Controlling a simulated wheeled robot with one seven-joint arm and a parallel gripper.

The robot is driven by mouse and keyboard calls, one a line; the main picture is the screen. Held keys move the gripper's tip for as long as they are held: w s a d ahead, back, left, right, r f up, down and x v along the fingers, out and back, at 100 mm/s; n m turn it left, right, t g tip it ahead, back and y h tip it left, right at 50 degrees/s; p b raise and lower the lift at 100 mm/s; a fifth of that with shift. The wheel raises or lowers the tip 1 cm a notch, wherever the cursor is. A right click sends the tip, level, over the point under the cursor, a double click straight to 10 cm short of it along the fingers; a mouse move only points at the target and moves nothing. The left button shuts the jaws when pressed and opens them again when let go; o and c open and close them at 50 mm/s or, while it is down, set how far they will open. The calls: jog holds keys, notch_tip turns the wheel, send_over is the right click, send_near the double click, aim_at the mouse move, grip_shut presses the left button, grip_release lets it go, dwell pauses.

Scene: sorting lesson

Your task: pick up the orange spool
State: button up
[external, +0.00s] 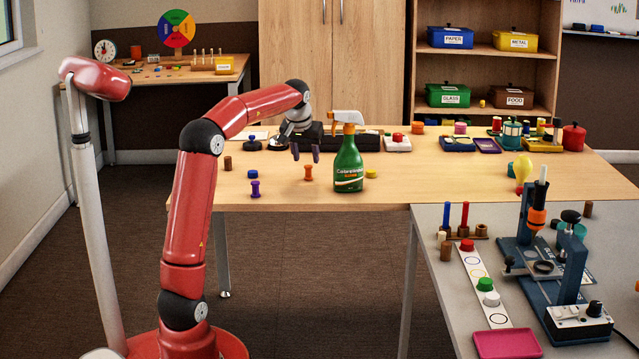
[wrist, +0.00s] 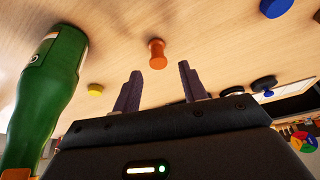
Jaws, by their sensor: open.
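The orange spool (external: 308,173) stands upright on the wooden table, left of the green spray bottle. It also shows in the wrist view (wrist: 157,54), apart from the fingers and centred near the gap between their tips. My gripper (external: 305,154) is open and empty above the table, just behind and above the spool in the external view. Its two dark purple fingers show in the wrist view (wrist: 160,68), spread wide with nothing between them.
The green spray bottle (external: 348,160) stands close to the right of the spool; it shows large at the left of the wrist view (wrist: 50,85). A purple spool (external: 255,189), a blue disc (external: 253,174), a brown cylinder (external: 228,163) and a yellow disc (external: 371,174) are nearby.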

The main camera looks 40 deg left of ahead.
aim_at(308, 166)
jog(key=x, duration=0.5)
jog(key=shift+d+f, duration=0.15)
jog(key=shift+s, duration=0.1)
jog(key=c, duration=0.9)
